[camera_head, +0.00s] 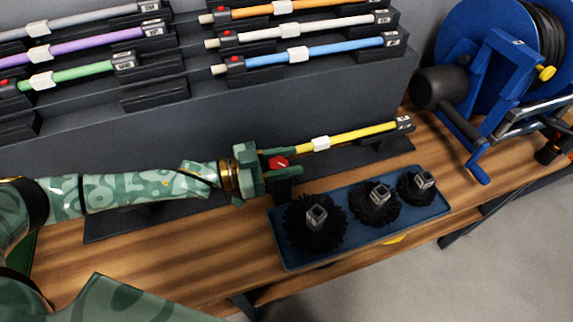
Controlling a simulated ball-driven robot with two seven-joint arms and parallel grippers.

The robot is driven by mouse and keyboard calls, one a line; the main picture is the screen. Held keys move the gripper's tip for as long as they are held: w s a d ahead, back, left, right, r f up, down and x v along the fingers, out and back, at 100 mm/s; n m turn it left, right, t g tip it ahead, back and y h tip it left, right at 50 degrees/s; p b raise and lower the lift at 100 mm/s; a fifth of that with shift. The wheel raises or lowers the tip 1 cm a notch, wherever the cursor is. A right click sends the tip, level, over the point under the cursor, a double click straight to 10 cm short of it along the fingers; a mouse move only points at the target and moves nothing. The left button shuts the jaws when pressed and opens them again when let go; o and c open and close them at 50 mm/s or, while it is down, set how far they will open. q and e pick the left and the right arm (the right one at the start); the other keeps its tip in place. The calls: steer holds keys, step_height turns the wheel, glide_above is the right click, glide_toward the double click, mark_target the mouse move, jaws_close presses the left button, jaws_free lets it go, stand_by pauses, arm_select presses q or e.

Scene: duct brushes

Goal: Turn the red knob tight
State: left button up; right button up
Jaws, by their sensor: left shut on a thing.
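The red knob (278,162) sits near the left end of the yellow rod (357,135), which lies in a dark holder on the wooden bench. My left gripper (281,165) is at this knob, its fingers shut on it from the left. The fingers hide part of the knob, and I cannot see how tight it is. The yellow rod has a white sleeve (320,143) and a labelled block (404,124) at its far right end. My right gripper is not in view.
A blue tray (281,250) with several black brushes (313,226) stands in front of the rod. Racks of coloured rods, including a blue rod (330,49), rise behind. A blue reel (480,50) stands at the right. Bare wooden bench (180,255) shows below my left arm.

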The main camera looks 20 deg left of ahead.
arm_select(q)
steer(key=m+g+b, duration=0.1)
steer(key=g, duration=0.1)
steer(key=m+g+h, duration=0.1)
steer(key=shift+f+m+g+h+b, duration=0.2)
steer(key=shift+m+g+h+b, duration=0.1)
steer(key=shift+g+b, duration=0.1)
steer(key=shift+s+d+r+m+g+h+b, duration=0.1)
steer(key=shift+s+m+g+h+b, duration=0.15)
steer(key=shift+m+g, duration=0.5)
steer(key=shift+s+r+m+g+h+b, duration=0.15)
steer(key=shift+m+g+b, duration=0.25)
steer(key=shift+g, duration=0.65)
steer(key=shift+m+g, duration=0.25)
steer(key=shift+g, duration=0.05)
steer(key=o, duration=1)
steer(key=shift+d, duration=0.1)
